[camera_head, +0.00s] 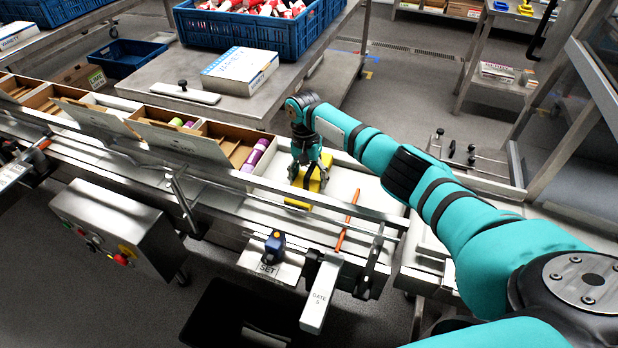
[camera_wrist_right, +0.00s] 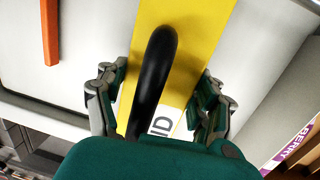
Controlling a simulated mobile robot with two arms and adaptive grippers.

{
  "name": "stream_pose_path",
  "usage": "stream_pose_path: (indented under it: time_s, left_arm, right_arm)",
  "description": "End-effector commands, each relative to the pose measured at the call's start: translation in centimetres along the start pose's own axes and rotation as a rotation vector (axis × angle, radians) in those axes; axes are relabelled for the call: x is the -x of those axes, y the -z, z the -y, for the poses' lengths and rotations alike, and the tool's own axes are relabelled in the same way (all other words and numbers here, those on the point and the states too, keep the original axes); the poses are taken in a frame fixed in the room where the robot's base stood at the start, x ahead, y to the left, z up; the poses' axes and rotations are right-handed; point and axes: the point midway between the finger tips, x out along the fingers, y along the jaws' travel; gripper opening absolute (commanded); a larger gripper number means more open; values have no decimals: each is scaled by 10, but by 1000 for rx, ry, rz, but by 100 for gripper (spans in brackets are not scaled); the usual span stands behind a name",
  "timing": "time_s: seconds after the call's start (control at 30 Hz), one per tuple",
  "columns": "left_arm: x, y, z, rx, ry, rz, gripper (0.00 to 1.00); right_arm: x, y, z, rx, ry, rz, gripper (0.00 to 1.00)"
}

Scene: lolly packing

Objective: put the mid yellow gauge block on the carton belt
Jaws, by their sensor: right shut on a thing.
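The yellow gauge block (camera_head: 313,182) is at the white carton belt (camera_head: 345,183), right of the open cartons in the head view. In the right wrist view the yellow block (camera_wrist_right: 205,30) has a black arched handle (camera_wrist_right: 158,75) and a white label whose visible letters read "ID". My right gripper (camera_head: 306,182) reaches down over the block and is shut on it, with the fingers on either side in the wrist view (camera_wrist_right: 160,105). Whether the block's underside touches the belt is hidden. My left gripper is not in view.
Open cartons (camera_head: 205,140) with purple and green rolls stand left of the block. An orange bar (camera_head: 347,220) crosses the belt to its right. A metal rail runs along the front, with a blue-topped device (camera_head: 274,243) and a gate plate (camera_head: 320,295) below.

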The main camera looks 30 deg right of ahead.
Motion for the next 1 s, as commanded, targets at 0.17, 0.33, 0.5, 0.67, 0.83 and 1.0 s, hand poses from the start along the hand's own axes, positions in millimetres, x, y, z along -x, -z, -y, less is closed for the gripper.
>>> stream_pose_path:
  time_s: [0.17,0.33,0.5,0.67,0.83,1.0]
  left_arm:
    - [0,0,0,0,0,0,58]
    - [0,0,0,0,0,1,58]
    - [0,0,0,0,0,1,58]
    - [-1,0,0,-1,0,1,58]
    - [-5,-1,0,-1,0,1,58]
    - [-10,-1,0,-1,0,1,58]
  right_arm:
    - [-2,0,0,0,-1,0,81]
    - [-2,0,0,0,-1,0,92]
    - [-2,0,0,0,0,0,92]
    - [8,0,0,0,2,-1,92]
    - [40,1,1,-1,4,-2,92]
    - [77,0,1,-1,4,-2,92]
